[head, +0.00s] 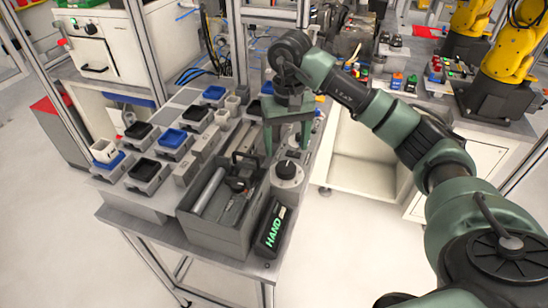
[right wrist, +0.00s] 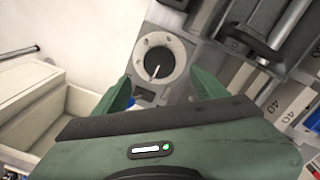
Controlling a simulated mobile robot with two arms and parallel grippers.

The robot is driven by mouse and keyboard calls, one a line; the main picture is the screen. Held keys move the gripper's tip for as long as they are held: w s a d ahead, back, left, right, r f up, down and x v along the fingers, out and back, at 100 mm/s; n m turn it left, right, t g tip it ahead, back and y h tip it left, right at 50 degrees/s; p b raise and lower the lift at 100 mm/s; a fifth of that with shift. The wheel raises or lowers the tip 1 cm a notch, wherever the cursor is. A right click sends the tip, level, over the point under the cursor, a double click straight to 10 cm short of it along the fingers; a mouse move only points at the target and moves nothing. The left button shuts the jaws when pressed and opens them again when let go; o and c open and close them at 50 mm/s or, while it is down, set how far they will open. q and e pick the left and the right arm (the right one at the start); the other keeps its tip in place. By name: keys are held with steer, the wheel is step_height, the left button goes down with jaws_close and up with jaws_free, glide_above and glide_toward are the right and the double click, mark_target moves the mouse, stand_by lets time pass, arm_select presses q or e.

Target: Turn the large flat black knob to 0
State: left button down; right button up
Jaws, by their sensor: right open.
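The large flat black knob (head: 289,168) sits on a round light-grey dial plate on a grey housing, at the right of the table. In the right wrist view the knob (right wrist: 165,57) is a dark disc with a white pointer line near its lower edge, inside a pale ring. The dial marks are too small to read. My right gripper (head: 286,143) points down with its two green fingers spread, just behind and above the knob. In the right wrist view the fingers stand apart below the knob, not touching it. My left gripper is not in view.
A grey bin (head: 215,228) with tools stands left of the knob. A black box marked HAND (head: 271,229) lies in front of it. Several small blue and black trays cover the left of the table. A white open container (head: 362,160) is at the right.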

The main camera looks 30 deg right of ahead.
mark_target(286, 167)
steer(key=shift+a+f, duration=0.1)
steer(key=shift+f, duration=0.15)
steer(key=f, duration=0.2)
steer(key=f+p, duration=0.1)
steer(key=f, duration=0.3)
steer(key=shift+s+p, duration=0.25)
steer(key=shift+p, duration=0.1)
steer(key=shift+f, duration=0.45)
steer(key=c, duration=1.4)
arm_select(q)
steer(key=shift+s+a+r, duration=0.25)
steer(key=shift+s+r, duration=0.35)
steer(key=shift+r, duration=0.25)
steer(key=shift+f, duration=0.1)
